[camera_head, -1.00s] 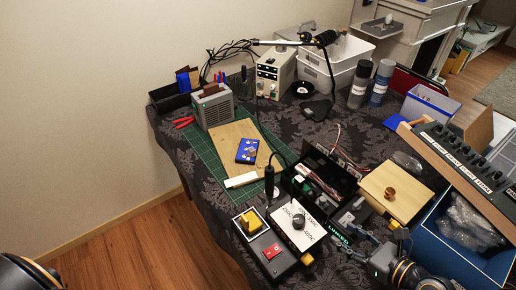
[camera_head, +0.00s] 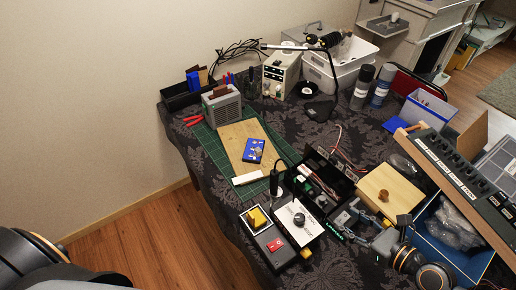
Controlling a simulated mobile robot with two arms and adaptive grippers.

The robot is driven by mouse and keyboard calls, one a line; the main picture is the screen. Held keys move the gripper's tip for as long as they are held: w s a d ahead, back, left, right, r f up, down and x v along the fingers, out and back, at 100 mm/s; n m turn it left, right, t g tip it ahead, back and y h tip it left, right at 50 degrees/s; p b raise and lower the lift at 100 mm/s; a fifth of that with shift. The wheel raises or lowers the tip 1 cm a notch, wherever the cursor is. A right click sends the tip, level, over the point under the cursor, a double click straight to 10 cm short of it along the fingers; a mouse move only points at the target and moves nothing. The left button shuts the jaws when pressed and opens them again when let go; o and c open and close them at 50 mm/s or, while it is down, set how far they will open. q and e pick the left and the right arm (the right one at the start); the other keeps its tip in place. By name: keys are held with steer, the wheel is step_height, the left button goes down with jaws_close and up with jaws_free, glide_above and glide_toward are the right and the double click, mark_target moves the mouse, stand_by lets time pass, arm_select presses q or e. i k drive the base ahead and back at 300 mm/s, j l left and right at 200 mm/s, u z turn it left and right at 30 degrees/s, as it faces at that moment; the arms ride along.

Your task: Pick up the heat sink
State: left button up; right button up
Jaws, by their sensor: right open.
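A small grey block (camera_head: 343,217) lies just right of the open black box, below the wooden-lidded box. It may be the heat sink, but it is too small to tell for sure. My right gripper (camera_head: 353,224) is open at this block, its fingers pointing left. Whether it touches the block cannot be told. My left arm shows only in the bottom left corner, and its gripper is out of view.
The open black box (camera_head: 326,176) and the wooden-lidded box (camera_head: 390,193) stand close by. A switch box (camera_head: 270,240) is at the front edge. A long slider panel (camera_head: 455,165) leans at right over a blue bin (camera_head: 440,248). The green mat (camera_head: 215,150) has free room.

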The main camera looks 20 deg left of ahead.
mark_target(257, 150)
steer(key=i+j, duration=0.2)
steer(key=j, duration=0.2)
steer(key=i+j, duration=0.2)
steer(key=j, duration=0.2)
steer(key=i+j, duration=0.2)
steer(key=j, duration=0.2)
